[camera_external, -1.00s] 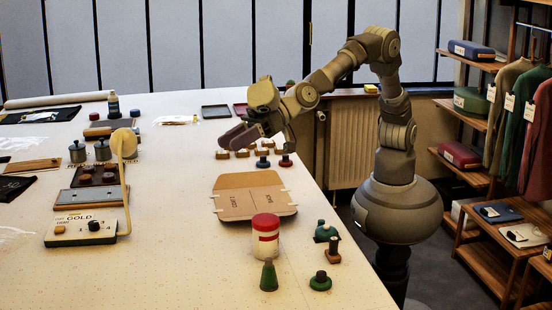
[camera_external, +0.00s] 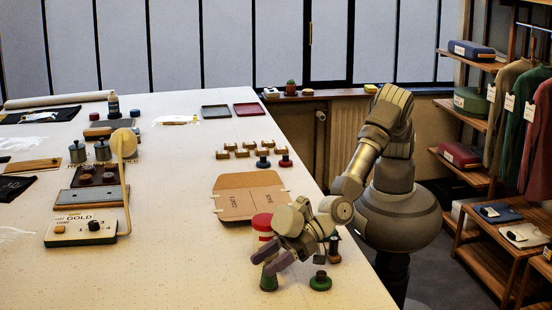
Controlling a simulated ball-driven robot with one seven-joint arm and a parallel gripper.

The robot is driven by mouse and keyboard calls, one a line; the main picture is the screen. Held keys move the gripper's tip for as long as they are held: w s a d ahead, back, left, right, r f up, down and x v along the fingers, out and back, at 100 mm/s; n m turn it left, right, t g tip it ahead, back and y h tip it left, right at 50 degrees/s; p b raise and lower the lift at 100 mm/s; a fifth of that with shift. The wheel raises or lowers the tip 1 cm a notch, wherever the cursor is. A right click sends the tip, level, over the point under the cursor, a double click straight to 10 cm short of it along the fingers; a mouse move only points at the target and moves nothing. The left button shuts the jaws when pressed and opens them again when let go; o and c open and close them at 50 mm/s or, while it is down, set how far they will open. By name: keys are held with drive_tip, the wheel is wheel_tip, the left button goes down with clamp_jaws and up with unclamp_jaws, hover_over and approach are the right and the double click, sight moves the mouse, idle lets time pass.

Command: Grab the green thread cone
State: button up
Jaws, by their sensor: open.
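The green thread cone (camera_external: 268,281) stands upright on the table near its front right part. My gripper (camera_external: 268,262) is at the cone's top, with its purple-grey fingers reaching down and left across it. The fingers are open. They hide the cone's upper part, and I cannot tell whether they touch it.
A round green item with a dark knob (camera_external: 320,282) sits to the right. A brown cardboard pattern (camera_external: 249,197) lies farther back. The table left of the cone is clear.

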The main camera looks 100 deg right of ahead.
clamp_jaws()
idle(0.3)
drive_tip(key=shift+r, duration=0.1)
